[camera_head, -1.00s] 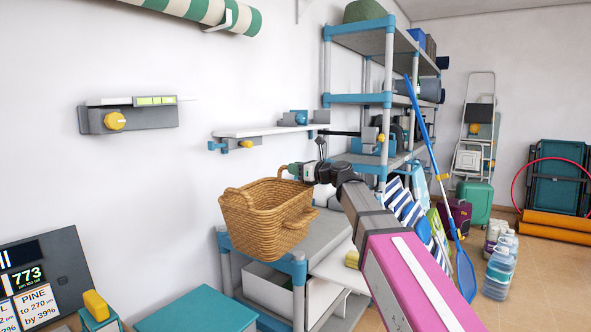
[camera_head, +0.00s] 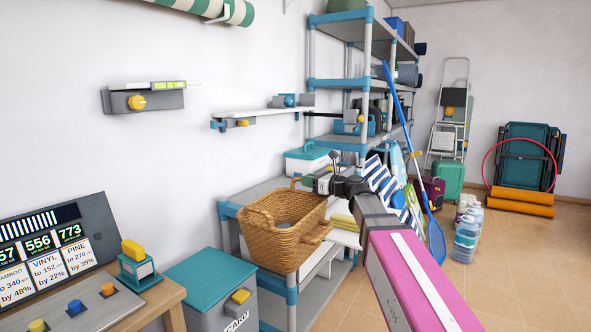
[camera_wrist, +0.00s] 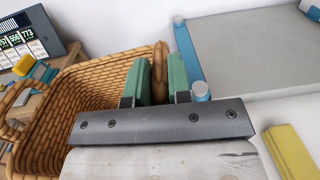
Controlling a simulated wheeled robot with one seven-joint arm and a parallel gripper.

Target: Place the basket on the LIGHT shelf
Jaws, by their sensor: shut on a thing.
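The woven tan basket (camera_head: 273,249) is held in the air in front of the low grey shelf unit (camera_head: 234,200), tilted a little. My gripper (camera_head: 308,183) is shut on the basket's rim; in the wrist view its green fingers (camera_wrist: 163,78) stand on both sides of the rim of the basket (camera_wrist: 95,95). I see no readable LIGHT label. Two shelves are fixed to the wall: one with a yellow knob (camera_head: 137,102) and a longer white one (camera_head: 250,113). The tall blue-and-grey rack (camera_head: 345,84) stands farther back.
A sign board (camera_head: 55,240) and a yellow-topped device (camera_head: 136,262) are on the left counter. A teal-lidded bin (camera_head: 205,272) stands beside it. A teal-lidded white box (camera_head: 308,160) is behind the basket.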

